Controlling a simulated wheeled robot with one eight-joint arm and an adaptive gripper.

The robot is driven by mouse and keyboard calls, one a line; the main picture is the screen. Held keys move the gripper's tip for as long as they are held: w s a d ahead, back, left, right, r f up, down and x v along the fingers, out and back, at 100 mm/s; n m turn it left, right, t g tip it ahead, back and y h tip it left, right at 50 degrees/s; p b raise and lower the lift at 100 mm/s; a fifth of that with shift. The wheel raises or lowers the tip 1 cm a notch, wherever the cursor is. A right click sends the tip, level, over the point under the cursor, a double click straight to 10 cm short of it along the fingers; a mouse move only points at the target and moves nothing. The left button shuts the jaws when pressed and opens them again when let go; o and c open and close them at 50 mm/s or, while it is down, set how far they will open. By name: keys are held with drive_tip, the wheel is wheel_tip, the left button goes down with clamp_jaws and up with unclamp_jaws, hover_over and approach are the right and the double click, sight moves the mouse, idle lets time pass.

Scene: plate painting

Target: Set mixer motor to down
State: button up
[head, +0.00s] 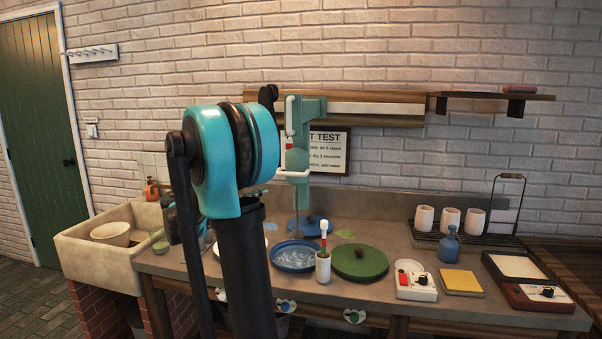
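The mixer motor (297,157) is a green upright unit in front of the back wall, just right of my teal and black arm. It has a white handle (290,112) on its upper left, a small red part (289,146) and a white bracket (292,174) low down. A thin shaft hangs below it toward a blue round thing (314,222) at the back of the counter. The motor body stands well above the counter. My arm fills the middle left foreground, and I cannot make out my gripper's fingers.
The counter (390,300) holds a blue plate (296,256), a white cup with a red-tipped tool (323,266), a green disc (359,262), a control box (416,282) and a yellow block (461,281). A sink (85,250) is at left. Wall shelves (490,96) are above.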

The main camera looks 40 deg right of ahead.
sight(294, 173)
drive_tip(key=d, duration=0.5)
drive_tip(key=s+d+r, duration=0.1)
drive_tip(key=d, duration=0.4)
drive_tip(key=d+r, duration=0.1)
drive_tip(key=d, duration=0.5)
drive_tip(key=shift+s, duration=0.2)
drive_tip(key=shift+w, duration=0.1)
clamp_jaws()
